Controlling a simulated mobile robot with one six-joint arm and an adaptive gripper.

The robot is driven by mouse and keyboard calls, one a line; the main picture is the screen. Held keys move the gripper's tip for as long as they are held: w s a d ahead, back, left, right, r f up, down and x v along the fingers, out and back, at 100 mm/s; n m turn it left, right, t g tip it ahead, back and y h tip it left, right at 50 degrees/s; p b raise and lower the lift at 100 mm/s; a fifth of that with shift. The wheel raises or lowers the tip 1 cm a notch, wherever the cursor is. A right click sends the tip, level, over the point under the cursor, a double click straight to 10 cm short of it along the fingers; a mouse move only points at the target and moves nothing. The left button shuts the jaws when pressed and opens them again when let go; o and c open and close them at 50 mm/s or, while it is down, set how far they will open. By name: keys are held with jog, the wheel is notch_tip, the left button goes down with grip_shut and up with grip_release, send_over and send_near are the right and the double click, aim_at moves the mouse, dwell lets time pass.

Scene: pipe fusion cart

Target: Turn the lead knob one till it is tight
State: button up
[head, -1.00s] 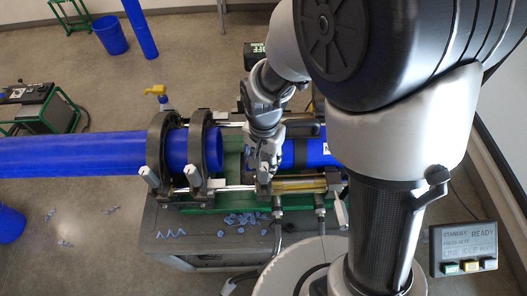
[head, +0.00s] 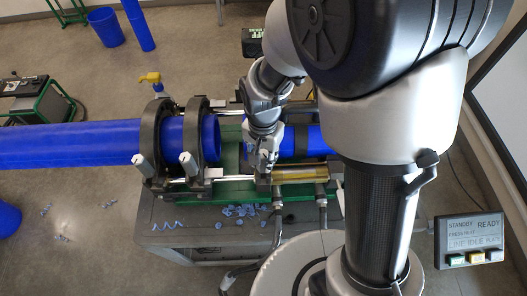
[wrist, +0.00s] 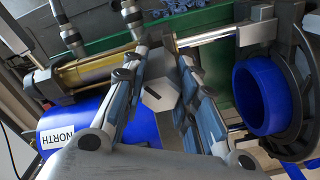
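My gripper (head: 264,160) hangs over the front of the right-hand clamp of the pipe cart. In the wrist view my gripper (wrist: 162,55) has its two fingers apart, one on each side of a pale grey six-sided knob (wrist: 157,90) with a dark slot on its face. The gap is only about as wide as the knob, and I cannot tell whether the fingers touch it. In the head view the knob is hidden behind the gripper. Two similar pale knobs (head: 144,164) (head: 190,165) stand on the left-hand clamps.
A long blue pipe (head: 70,145) passes through the dark left clamp rings (head: 205,130). A shorter blue pipe (wrist: 75,127) marked NORTH lies on the right. A brass cylinder (head: 300,174) runs beside my gripper. Blue shavings (head: 240,211) lie on the cart. A control panel (head: 470,240) stands right.

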jog(key=c, duration=0.4)
jog(key=shift+m, duration=1.5)
jog(key=shift+m, duration=1.5)
jog(key=m, duration=0.3)
jog(key=shift+b, duration=0.3)
